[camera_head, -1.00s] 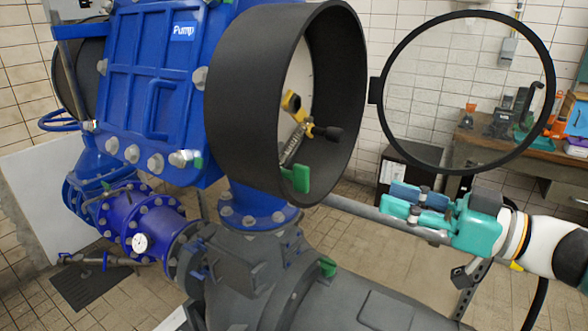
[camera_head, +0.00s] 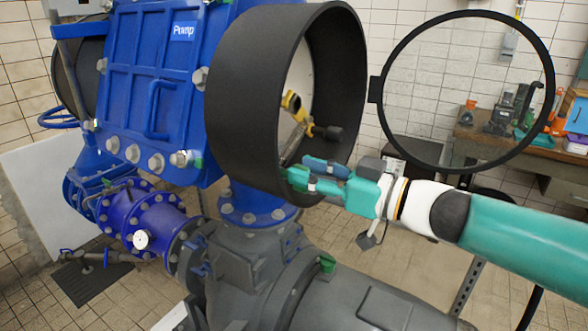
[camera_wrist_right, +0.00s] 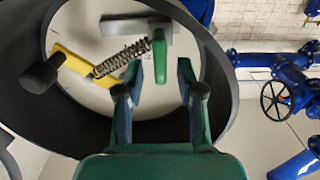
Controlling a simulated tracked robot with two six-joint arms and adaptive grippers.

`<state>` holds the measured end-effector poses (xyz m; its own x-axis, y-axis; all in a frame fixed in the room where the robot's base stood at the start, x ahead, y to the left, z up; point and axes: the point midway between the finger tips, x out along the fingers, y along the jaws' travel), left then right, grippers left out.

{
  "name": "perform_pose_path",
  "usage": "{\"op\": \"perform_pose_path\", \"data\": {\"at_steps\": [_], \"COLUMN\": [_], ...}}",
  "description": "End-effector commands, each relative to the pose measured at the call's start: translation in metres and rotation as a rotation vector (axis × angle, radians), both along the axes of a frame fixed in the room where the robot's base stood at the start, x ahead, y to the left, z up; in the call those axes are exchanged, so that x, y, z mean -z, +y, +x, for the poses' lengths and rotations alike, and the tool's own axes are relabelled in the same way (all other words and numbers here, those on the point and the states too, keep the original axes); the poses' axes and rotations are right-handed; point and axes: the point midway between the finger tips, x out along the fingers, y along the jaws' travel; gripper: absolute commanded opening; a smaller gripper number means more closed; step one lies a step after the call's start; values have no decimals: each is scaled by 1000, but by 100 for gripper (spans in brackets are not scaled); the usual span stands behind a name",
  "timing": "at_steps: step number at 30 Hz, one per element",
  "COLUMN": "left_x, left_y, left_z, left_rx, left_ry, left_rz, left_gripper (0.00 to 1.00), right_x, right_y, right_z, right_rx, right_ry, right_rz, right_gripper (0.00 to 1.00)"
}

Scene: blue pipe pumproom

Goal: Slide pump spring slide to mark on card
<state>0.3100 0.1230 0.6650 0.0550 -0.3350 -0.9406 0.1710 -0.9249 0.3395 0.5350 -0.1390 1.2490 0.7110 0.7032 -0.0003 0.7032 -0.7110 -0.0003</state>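The pump spring slide sits inside the round black housing (camera_head: 255,100). In the right wrist view its green handle (camera_wrist_right: 150,40) stands at one end of a coiled spring (camera_wrist_right: 120,60). A yellow arm (camera_wrist_right: 72,62) with a black knob (camera_wrist_right: 40,77) is at the spring's other end. My right gripper (camera_head: 300,172) reaches into the housing mouth. In the wrist view its two fingers (camera_wrist_right: 159,66) are open, with the green handle between their tips and gaps visible on both sides. No mark or card is clearly readable on the pale backplate (camera_wrist_right: 95,25). My left gripper is out of view.
The black housing rim (camera_wrist_right: 222,90) surrounds my right gripper closely. An open round glazed cover (camera_head: 550,85) hangs right of the housing, above my right arm. The blue pump (camera_head: 150,90) is at left, grey pipework (camera_head: 260,270) below, and a cluttered bench (camera_head: 500,148) behind.

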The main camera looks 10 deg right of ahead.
Motion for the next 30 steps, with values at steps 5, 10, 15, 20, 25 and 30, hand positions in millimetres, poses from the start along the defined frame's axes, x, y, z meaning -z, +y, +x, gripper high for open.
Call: {"op": "perform_pose_path", "data": {"at_steps": [5,10,15,20,25,30], "left_x": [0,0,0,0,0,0], "left_y": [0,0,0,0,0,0], "left_z": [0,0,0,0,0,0], "left_rx": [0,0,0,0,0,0], "left_ry": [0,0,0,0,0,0], "left_rz": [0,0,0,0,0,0], "left_gripper": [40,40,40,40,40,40], "right_x": [0,0,0,0,0,0], "right_y": [10,11,11,11,11,11], "right_z": [9,11,11,10,10,11], "right_rx": [-2,-1,-1,-2,-2,-1], "right_ry": [1,0,0,0,0,0], "right_rz": [-1,0,0,0,0,0], "right_gripper": [38,38,32,6,0,0]}}
